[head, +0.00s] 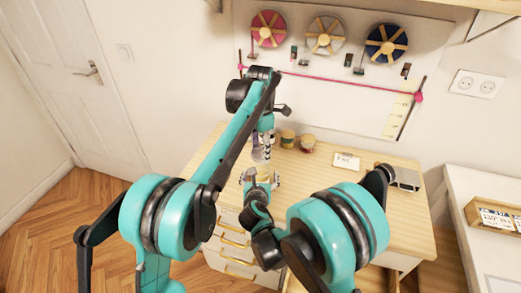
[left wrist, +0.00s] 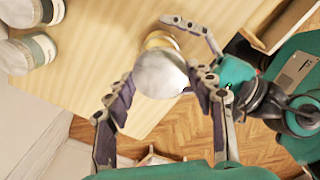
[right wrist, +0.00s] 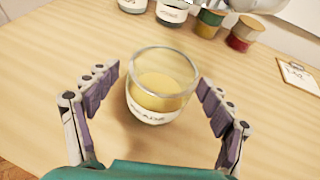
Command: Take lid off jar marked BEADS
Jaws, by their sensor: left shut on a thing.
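The BEADS jar (right wrist: 160,88) stands upright on the wooden tabletop in the right wrist view, with yellowish contents and a white label. Its top is open. My right gripper (right wrist: 158,88) has one finger on each side of the jar, with a visible gap on both sides. My left gripper (left wrist: 160,90) is shut on the round pale lid (left wrist: 160,74), held above the jar in the left wrist view; the lid covers part of the jar. In the head view my left gripper (head: 261,150) is above my right gripper (head: 262,180).
Two pale-labelled jars (left wrist: 30,50) stand nearby. A small card (head: 346,161) and a dark device (head: 404,180) lie to the right. The tabletop around the jar is clear.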

